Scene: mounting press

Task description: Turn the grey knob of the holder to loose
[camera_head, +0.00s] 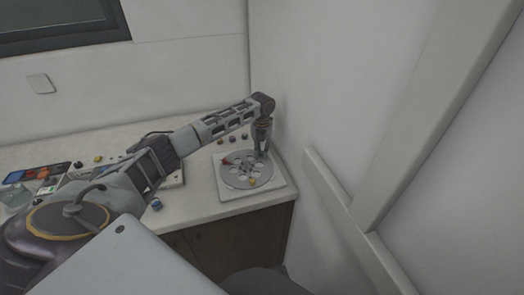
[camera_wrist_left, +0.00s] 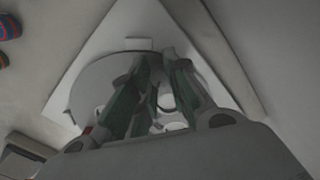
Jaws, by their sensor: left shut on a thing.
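The holder is a round grey disc (camera_head: 236,174) with several holes, on a white square base (camera_head: 272,186) at the counter's right end. A red piece (camera_head: 226,161) and a yellow piece (camera_head: 252,182) sit on the disc. My left gripper (camera_head: 260,154) points down over the disc's far right part. Its green-padded fingers (camera_wrist_left: 158,65) show over the disc (camera_wrist_left: 90,85) in the left wrist view. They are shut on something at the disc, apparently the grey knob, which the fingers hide. My right gripper is not in view.
A wall stands close to the right of the holder. Several small coloured pieces lie behind and left of it, with a blue one (camera_head: 156,204) near the front edge. A glass vessel (camera_head: 14,196) stands at the far left. My left arm spans the counter.

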